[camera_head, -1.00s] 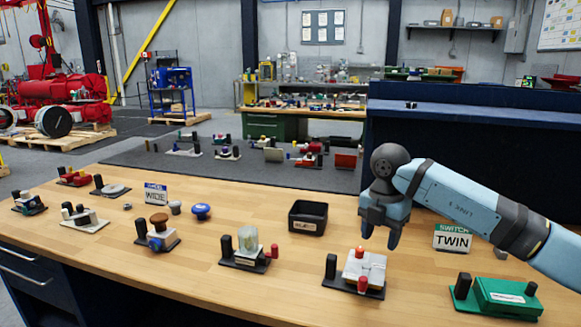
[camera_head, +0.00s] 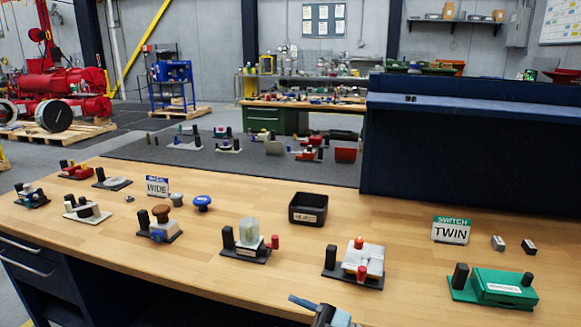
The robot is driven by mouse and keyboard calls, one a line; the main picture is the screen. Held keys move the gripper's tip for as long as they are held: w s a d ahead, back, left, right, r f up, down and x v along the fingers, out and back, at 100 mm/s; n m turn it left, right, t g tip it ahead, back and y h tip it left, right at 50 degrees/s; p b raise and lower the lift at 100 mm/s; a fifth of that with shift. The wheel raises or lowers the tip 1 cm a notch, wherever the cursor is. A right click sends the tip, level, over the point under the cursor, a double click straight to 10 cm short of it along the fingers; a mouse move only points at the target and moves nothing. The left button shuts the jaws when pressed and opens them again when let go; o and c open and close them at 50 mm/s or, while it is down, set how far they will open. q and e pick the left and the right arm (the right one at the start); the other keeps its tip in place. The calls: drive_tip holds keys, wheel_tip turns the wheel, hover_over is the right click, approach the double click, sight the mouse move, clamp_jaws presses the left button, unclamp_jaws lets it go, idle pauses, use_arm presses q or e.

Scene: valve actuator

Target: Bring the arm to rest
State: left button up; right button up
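A bluish part of my arm (camera_head: 325,312) shows at the bottom edge, in front of the bench. Most of it is cut off by the frame, and no gripper fingers can be made out. The wooden bench top (camera_head: 300,275) lies clear of my arms. The white unit with a red button (camera_head: 362,262) stands on its dark base near the bench front. A green unit (camera_head: 500,287) sits at the right, and a unit with a clear cylinder (camera_head: 249,240) stands left of the white one.
A black bin (camera_head: 308,209) stands mid-bench. Signs reading WIDE (camera_head: 157,186) and TWIN (camera_head: 450,231) stand on the top. A dark blue panel (camera_head: 460,150) rises behind. Bare wood lies between the units.

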drive_tip(key=s+d+f+m+t+h, duration=0.3)
drive_tip(key=d+f+m+t+h, duration=0.85)
drive_tip(key=m, duration=0.45)
drive_tip(key=s+d+f+m+g+h, duration=0.3)
drive_tip(key=s+f, duration=0.5)
drive_tip(key=s+d+f+m+g+h, duration=0.2)
drive_tip(key=s+d+f+g+h, duration=0.2)
drive_tip(key=s+f, duration=0.45)
use_arm(q)
wheel_tip(320, 180, up, 14)
drive_tip(key=p, duration=1.6)
drive_tip(key=shift+s+a+m+t, duration=0.2)
drive_tip(key=shift+a+m+t, duration=0.1)
drive_tip(key=shift+a+t, duration=0.1)
use_arm(e)
wheel_tip(320, 180, up, 14)
drive_tip(key=t, duration=0.1)
drive_tip(key=shift+w+d+n, duration=0.2)
drive_tip(key=shift+d+n, duration=0.15)
drive_tip(key=shift+n, duration=0.05)
